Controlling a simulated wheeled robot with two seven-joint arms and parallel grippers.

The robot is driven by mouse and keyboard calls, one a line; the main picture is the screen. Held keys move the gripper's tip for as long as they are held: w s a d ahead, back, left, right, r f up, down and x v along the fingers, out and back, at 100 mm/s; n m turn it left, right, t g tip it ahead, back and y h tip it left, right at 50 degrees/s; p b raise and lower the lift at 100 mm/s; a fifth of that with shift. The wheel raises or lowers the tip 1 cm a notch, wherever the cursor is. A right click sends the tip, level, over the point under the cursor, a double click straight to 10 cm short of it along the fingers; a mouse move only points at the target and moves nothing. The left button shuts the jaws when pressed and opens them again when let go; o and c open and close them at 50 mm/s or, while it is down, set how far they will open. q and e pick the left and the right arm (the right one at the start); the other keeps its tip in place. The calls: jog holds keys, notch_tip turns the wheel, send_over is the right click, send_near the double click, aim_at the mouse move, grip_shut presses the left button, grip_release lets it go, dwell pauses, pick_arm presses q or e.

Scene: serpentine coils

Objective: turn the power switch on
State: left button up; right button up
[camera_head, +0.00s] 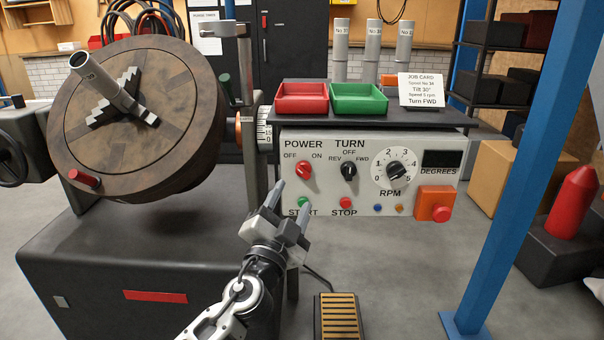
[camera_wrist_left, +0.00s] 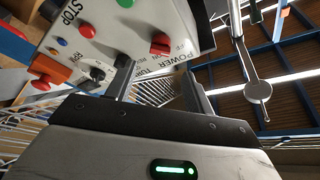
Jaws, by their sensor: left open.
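The power switch is a red knob (camera_head: 304,169) on the white control panel (camera_head: 452,199), under the word POWER with OFF to its left and ON to its right. Its exact pointing is too small to tell. My left gripper (camera_head: 294,187) is open and empty, with its fingers pointing up at the panel just below the red knob. In the left wrist view the red knob (camera_wrist_left: 160,44) shows beyond and between the two fingertips (camera_wrist_left: 157,68), apart from them.
The green START button (camera_head: 304,202) is close to the fingers. The black TURN knob (camera_head: 348,170), red STOP button (camera_head: 345,203) and RPM dial (camera_head: 394,169) are to the right. A large round turntable (camera_head: 180,130) stands left. A blue post (camera_head: 520,170) rises at right.

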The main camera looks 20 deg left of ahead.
aim_at(304, 173)
pick_arm(q)
jog(key=x, duration=0.7)
jog(key=shift+w, duration=0.2)
jog(key=c, duration=1)
